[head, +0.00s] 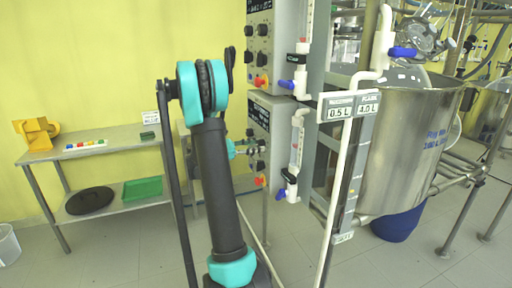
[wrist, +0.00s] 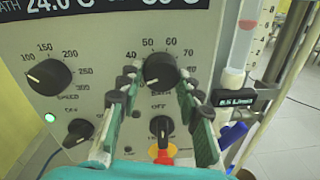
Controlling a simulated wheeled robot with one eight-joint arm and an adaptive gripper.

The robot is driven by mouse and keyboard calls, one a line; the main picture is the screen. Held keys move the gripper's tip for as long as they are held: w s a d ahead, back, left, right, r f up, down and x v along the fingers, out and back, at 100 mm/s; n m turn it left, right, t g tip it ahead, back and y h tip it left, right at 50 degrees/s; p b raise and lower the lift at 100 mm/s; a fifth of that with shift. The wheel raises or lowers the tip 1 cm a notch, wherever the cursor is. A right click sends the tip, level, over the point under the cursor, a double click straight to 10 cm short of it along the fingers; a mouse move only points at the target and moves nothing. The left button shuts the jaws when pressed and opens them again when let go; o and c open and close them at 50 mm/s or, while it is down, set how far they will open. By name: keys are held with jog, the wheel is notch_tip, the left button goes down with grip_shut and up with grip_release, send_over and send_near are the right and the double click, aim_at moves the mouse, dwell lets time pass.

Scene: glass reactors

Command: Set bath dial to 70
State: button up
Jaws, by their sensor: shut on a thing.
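The bath dial (wrist: 160,70) is a round black knob on the grey control panel in the wrist view, with 40, 50, 60 and 70 printed around its top. My gripper (wrist: 158,76) has its two green-and-black fingers on either side of this knob and is shut on it. I cannot clearly read which number the knob points at. A display (wrist: 90,8) above shows BATH 24.0 C and a second reading that is partly cut off. In the head view my gripper (head: 256,148) is at the front of the lower control box, and the knob is too small to make out.
A speed dial (wrist: 49,77) sits left of the bath dial. Two lower knobs (wrist: 78,132) (wrist: 161,127) and a red-yellow stop button (wrist: 163,154) are close below. A glass flow tube (wrist: 240,45) stands at the right. A steel vessel (head: 405,135) stands farther right.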

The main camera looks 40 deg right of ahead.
jog(key=m, duration=0.8)
jog(key=shift+r, duration=0.1)
jog(key=m, duration=0.4)
jog(key=shift+t, duration=0.4)
jog(key=m, duration=0.4)
jog(key=shift+r+m, duration=0.1)
jog(key=shift+m, duration=0.2)
jog(key=m, duration=0.4)
jog(key=shift+t, duration=0.3)
jog(key=m, duration=0.3)
jog(key=shift+s+r+m, duration=0.1)
jog(key=shift+m, duration=0.3)
jog(key=m, duration=0.4)
jog(key=shift+a+m, duration=0.1)
jog(key=shift+m, duration=0.2)
jog(key=shift+s+m, duration=0.15)
jog(key=shift+m, duration=1.65)
